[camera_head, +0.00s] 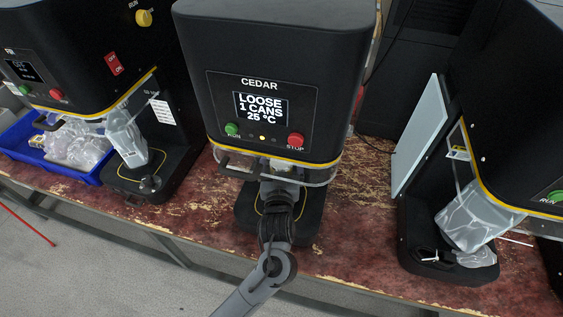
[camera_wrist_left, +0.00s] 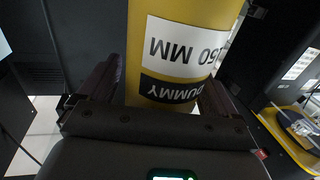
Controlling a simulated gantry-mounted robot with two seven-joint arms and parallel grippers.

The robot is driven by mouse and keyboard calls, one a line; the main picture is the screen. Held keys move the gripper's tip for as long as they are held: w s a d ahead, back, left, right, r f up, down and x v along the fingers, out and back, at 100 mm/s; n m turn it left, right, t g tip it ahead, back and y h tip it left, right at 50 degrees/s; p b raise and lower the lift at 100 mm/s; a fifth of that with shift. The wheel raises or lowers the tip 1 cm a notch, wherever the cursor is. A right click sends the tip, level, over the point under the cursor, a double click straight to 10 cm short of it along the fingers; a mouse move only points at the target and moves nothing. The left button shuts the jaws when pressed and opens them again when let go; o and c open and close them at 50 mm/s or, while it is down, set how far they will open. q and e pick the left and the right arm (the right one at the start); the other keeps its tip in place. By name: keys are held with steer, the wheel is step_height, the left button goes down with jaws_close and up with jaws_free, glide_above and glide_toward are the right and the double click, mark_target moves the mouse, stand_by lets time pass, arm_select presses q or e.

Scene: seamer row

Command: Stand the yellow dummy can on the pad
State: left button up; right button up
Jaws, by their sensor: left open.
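The yellow dummy can (camera_wrist_left: 180,28) fills the upper middle of the left wrist view, its white and black label reading upside down there. My left gripper (camera_wrist_left: 160,78) is open, with one finger on each side of the can. Whether a finger touches the can is unclear. In the head view a grey arm reaches under the front of the CEDAR machine (camera_head: 270,60), its end largely hidden there. The can is not visible in that view. Below the machine head is a black base (camera_head: 312,215) with a yellow outline, partly covered by the arm. The can's underside is hidden.
Similar black machines stand at left (camera_head: 85,50) and right (camera_head: 515,110), each with bagged parts at its base. A blue bin (camera_head: 88,177) with clear bags is at far left. A clear guard (camera_head: 318,177) curves around the CEDAR machine's front. The worn red bench (camera_head: 355,235) is bare between machines.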

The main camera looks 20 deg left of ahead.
arm_select(q)
steer(key=p+v, duration=0.2)
steer(key=v, duration=1)
steer(key=s+a+f+m+g+h, duration=0.2)
steer(key=s+f+m+g+h, duration=0.2)
steer(key=s+f+g+h, duration=0.5)
steer(key=s+a+f+m+g+y, duration=0.1)
steer(key=s+a+f+g, duration=0.1)
steer(key=s, duration=0.4)
steer(key=s+a+f+g+y, duration=0.2)
steer(key=s+a, duration=0.1)
steer(key=s, duration=0.3)
steer(key=shift+s+a+f+m, duration=0.3)
steer(key=shift+s+m, duration=0.1)
